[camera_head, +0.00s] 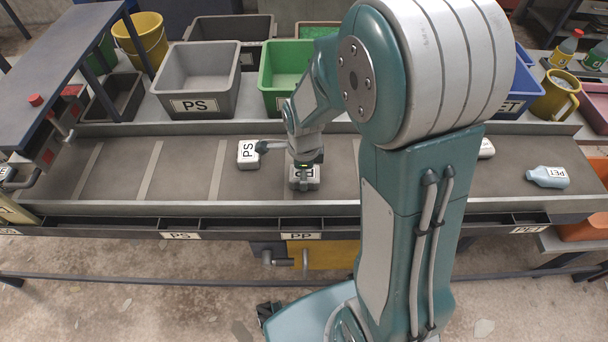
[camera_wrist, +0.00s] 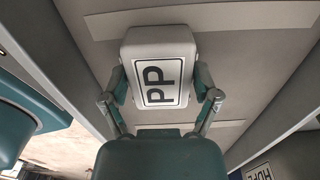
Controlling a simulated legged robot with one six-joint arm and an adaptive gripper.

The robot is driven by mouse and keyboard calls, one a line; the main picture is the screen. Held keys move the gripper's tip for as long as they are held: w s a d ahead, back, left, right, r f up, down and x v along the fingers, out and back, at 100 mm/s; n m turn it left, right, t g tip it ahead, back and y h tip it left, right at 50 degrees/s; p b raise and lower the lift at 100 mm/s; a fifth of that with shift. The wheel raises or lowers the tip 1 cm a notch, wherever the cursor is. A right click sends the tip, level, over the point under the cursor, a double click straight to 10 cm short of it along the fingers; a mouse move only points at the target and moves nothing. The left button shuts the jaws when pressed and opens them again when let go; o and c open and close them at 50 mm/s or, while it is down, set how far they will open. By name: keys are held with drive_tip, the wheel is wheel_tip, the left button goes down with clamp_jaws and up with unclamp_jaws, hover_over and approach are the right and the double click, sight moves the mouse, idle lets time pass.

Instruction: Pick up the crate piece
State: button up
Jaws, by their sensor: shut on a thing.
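The crate piece is taken to be a pale grey block with rounded corners and a PP label (camera_head: 304,184) on the conveyor belt; it also shows in the wrist view (camera_wrist: 160,42). My gripper (camera_head: 305,165) is above it, pointing down. In the wrist view my gripper (camera_wrist: 161,82) has one finger against each side of the block, shut on it. The arm and gripper hide part of the block in the head view. I cannot tell whether it is clear of the belt.
A white PS block (camera_head: 248,154) lies close to the left of my gripper. A pale blue PET bottle (camera_head: 547,176) lies far right on the belt (camera_head: 190,175). A grey PS bin (camera_head: 197,80) and a green bin (camera_head: 280,75) stand behind it. My arm hides the belt's middle right.

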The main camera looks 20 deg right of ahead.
drive_tip(key=r, duration=0.4)
drive_tip(key=shift+s+d, duration=0.25)
drive_tip(key=shift+d, duration=0.1)
drive_tip(key=s+d+r, duration=0.8)
drive_tip(key=s+r, duration=0.1)
drive_tip(key=s, duration=0.1)
drive_tip(key=shift+d, duration=0.4)
